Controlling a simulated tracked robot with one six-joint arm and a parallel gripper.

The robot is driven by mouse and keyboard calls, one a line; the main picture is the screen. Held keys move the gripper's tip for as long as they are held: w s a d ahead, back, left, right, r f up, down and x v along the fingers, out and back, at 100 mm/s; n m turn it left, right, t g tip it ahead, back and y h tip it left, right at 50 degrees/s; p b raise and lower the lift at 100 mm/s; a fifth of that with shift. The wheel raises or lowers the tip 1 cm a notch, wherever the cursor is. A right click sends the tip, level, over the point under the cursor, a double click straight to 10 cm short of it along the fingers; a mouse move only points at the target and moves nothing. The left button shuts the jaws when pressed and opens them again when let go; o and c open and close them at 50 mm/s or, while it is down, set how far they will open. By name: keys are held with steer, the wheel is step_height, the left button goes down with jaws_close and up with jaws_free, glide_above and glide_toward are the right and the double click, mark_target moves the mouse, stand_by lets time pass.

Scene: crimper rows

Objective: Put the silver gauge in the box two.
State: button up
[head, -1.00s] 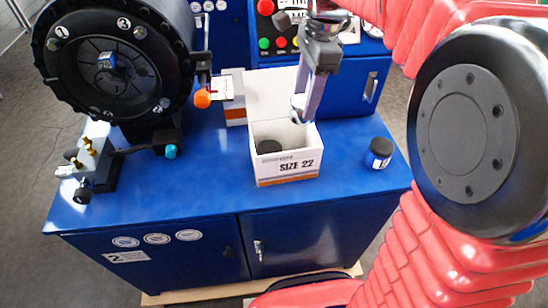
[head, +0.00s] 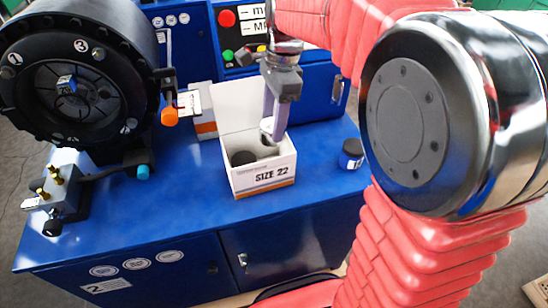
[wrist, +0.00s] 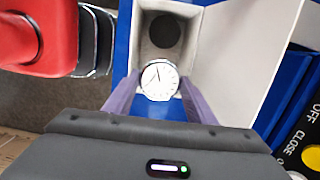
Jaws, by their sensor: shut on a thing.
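The silver gauge (wrist: 159,80) has a white round dial and a metal rim. In the wrist view it sits between the fingertips of my gripper (wrist: 155,92), which is shut on it. The gauge shows there only as a small pale edge (head: 267,126). A dark round thing (head: 243,158) lies inside the box. I cannot tell how far the gauge reaches into the box.
A second white and orange box (head: 203,115) stands behind, to the left. The black crimper head (head: 75,85) and a brass-fitted block (head: 55,195) are at the left.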

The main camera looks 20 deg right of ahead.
step_height(320, 180, down, 9)
stand_by(0.3)
steer(key=shift+f, duration=0.2)
steer(key=shift+f, duration=1.8)
steer(key=o, duration=1)
steer(key=shift+f, duration=0.1)
steer(key=shift+o, duration=0.2)
steer(key=r, duration=0.4)
steer(key=d+r, duration=0.1)
steer(key=r, duration=0.7)
steer(key=shift+d, duration=0.2)
